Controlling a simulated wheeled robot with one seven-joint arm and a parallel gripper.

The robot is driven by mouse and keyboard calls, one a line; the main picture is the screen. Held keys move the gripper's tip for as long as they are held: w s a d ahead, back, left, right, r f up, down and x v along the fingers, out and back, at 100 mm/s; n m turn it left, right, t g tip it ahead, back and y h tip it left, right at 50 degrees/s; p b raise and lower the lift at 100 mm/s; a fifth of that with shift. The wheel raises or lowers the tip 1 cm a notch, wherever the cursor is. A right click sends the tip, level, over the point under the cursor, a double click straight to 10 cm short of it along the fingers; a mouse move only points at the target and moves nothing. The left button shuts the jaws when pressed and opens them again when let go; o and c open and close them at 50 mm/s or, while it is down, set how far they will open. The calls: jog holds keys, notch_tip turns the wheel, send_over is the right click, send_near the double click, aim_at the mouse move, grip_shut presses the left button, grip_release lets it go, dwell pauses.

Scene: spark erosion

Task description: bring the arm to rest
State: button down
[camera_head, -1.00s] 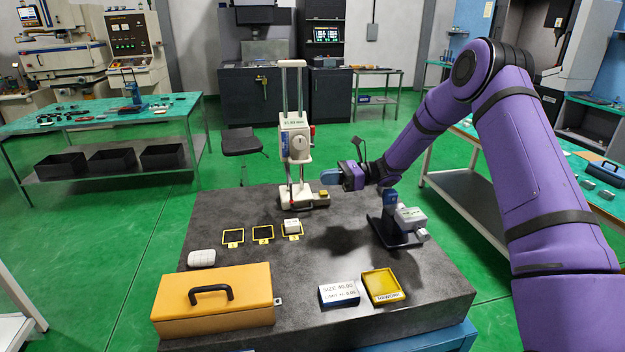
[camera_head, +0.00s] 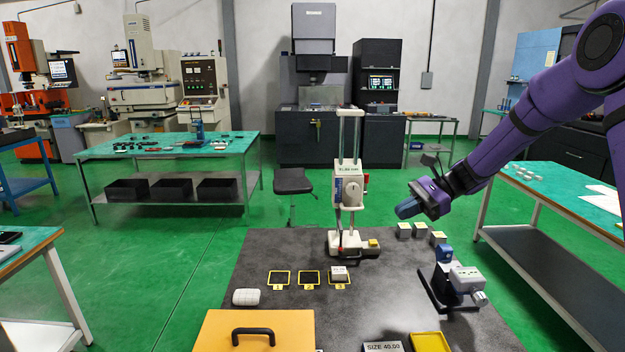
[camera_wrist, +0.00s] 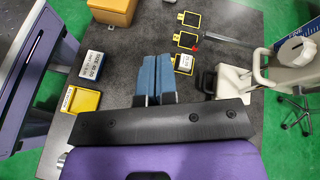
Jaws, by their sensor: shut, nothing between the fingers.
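My gripper (camera_head: 409,208) is at the end of my purple arm, held in the air above the right rear part of the dark granite table (camera_head: 262,257). Its blue fingers are together and empty. In the wrist view the closed fingers (camera_wrist: 156,60) show side by side above the dark table top, with nothing between them. In the head view the gripper is to the right of the white height gauge (camera_head: 350,190) and appears apart from it.
On the table are yellow-framed squares (camera_head: 309,278), one bearing a pale block (camera_head: 338,272), a micrometer in a stand (camera_head: 460,280), several small blocks (camera_head: 420,229), an orange case (camera_head: 255,325), a yellow tray (camera_head: 430,342) and a size card (camera_head: 384,347). The middle of the table is clear.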

jog(key=s+d+r+n+t+h, duration=0.2)
jog(key=s+r+n+h, duration=0.2)
jog(key=s, duration=0.8)
jog(key=s+d+r+n+t+h, duration=0.3)
jog(key=s+r+n+h, duration=0.1)
jog(key=s, duration=0.7)
jog(key=s+d+r+n+t+h, duration=0.2)
jog(key=s+d+r+n+h, duration=0.1)
jog(key=s, duration=0.9)
jog(key=shift+s+r+n+t+h, duration=0.3)
jog(key=shift+r+n+h, duration=0.6)
jog(key=shift+r+h, duration=0.1)
